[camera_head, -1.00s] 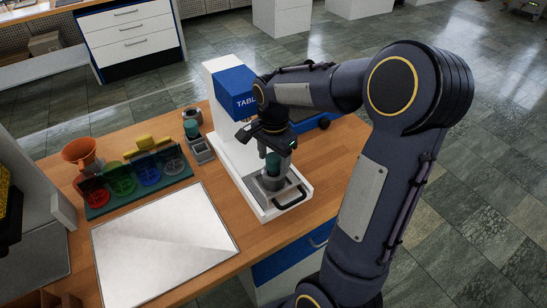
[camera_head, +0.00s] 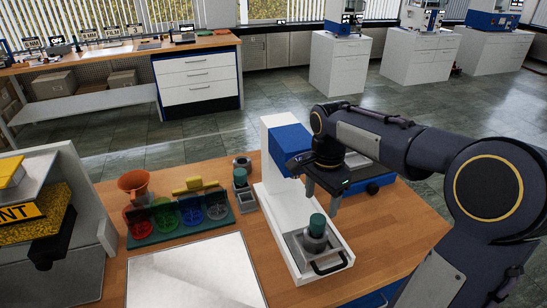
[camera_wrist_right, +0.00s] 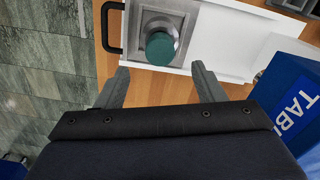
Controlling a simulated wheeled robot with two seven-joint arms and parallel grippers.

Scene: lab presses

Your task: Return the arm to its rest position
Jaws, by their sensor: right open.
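My left gripper is not in view.
Left of the press are a green rack with coloured discs (camera_head: 181,228), an orange funnel (camera_head: 134,183), a small grey holder (camera_head: 244,192) and a white sheet (camera_head: 194,272). A yellow-filled machine (camera_head: 42,215) stands at far left. The floor behind the table (camera_head: 200,145) is clear.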

